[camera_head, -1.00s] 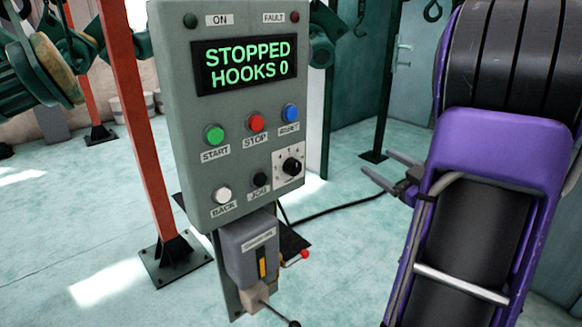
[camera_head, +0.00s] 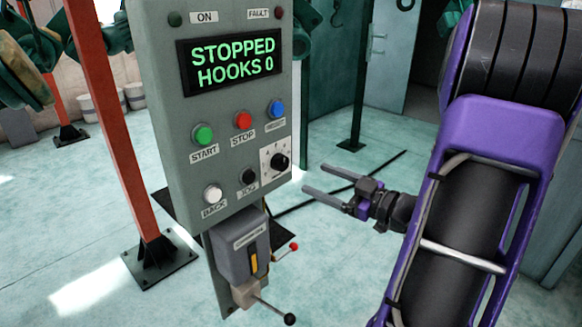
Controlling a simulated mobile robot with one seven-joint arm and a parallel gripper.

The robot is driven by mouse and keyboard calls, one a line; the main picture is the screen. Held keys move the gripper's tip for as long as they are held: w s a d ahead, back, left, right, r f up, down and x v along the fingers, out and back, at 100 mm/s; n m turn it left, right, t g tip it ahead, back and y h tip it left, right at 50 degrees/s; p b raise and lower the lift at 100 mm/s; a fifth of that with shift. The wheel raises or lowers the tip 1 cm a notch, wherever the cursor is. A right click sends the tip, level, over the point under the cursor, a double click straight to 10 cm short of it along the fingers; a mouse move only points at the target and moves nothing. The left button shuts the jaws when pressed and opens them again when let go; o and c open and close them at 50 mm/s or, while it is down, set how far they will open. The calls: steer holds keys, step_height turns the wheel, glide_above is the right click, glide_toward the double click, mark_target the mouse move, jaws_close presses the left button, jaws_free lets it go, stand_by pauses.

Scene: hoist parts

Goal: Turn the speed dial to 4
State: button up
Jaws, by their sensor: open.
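The speed dial (camera_head: 279,162) is a black knob on a small white scale plate at the lower right of the grey control panel (camera_head: 160,115). The dial's exact setting is too small to read. My gripper (camera_head: 312,178) is open and empty, with its two grey fingers pointing left toward the panel. It is to the right of the dial and a little lower in the picture, apart from it. The panel's display (camera_head: 235,62) reads STOPPED, HOOKS 0.
Green (camera_head: 203,135), red (camera_head: 243,121) and blue (camera_head: 276,109) buttons sit above the dial. White (camera_head: 212,195) and black (camera_head: 247,177) buttons are left of it. A grey box (camera_head: 238,243) with a lever (camera_head: 272,306) hangs below. An orange post (camera_head: 110,130) stands left.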

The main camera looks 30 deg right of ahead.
mark_target(285, 165)
steer(key=x, duration=0.9)
steer(key=shift+s, duration=0.1)
steer(key=shift+f, duration=0.1)
jaws_close()
